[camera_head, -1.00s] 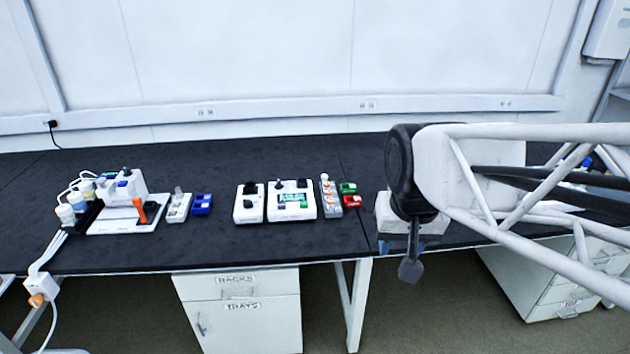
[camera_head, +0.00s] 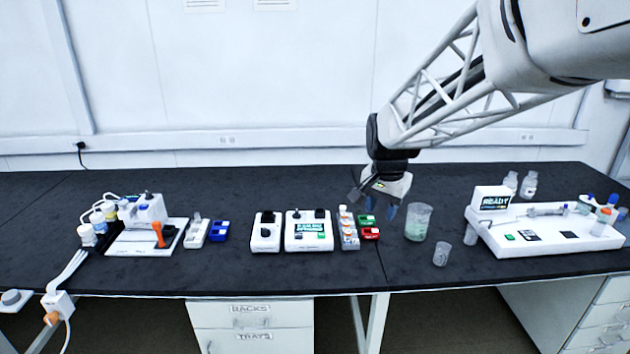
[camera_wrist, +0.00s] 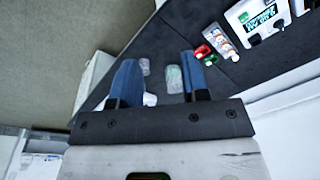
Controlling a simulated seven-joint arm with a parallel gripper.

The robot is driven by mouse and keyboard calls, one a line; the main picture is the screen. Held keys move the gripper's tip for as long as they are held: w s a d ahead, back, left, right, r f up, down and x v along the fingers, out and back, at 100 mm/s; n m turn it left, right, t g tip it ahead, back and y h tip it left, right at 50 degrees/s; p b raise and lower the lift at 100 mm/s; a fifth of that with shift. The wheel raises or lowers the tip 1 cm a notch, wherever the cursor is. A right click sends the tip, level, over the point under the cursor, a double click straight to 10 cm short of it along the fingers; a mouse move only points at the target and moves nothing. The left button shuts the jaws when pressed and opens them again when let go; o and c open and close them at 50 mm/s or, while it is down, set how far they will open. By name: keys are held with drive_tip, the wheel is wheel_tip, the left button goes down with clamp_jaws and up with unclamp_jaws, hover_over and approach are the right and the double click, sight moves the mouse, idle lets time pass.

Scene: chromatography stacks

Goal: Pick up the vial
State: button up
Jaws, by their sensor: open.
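Several small white vials with orange marks stand in a narrow grey rack (camera_head: 349,240) in the middle of the bench; the rack also shows at the upper right of the wrist view (camera_wrist: 226,47). I cannot tell which vial the task means. My gripper (camera_head: 373,204) is open and empty, above the bench just right of the rack. In the wrist view, its two blue fingers (camera_wrist: 159,58) are spread apart. A clear beaker (camera_head: 418,223) with pale green contents stands to the gripper's right; in the wrist view the beaker (camera_wrist: 173,80) appears between the fingers.
A green block (camera_head: 367,220) and a red block (camera_head: 370,234) sit beside the rack. A white "READY" instrument (camera_head: 540,238) is at right, with two bottles (camera_head: 528,185) behind. White devices (camera_head: 308,231) stand left of the rack. The bench's back strip is clear.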

drive_tip(key=w+f+m, duration=0.2)
drive_tip(key=w+f, duration=0.3)
drive_tip(key=w, duration=0.4)
drive_tip(key=w+f+m, duration=0.2)
drive_tip(key=w+f, duration=0.3)
drive_tip(key=w, duration=0.4)
drive_tip(key=m+g, duration=0.1)
drive_tip(key=m, duration=0.3)
hover_over(348, 232)
drive_tip(key=f, duration=1.3)
drive_tip(key=shift+s+d+f, duration=0.15)
drive_tip(key=shift+s+f, duration=0.05)
drive_tip(key=shift+f, duration=0.2)
drive_tip(key=shift+w+f+m, duration=0.2)
drive_tip(key=shift+f+m, duration=0.1)
drive_tip(key=shift+f, duration=1.25)
drive_tip(key=shift+f, duration=0.1)
drive_tip(key=shift+f, duration=2.55)
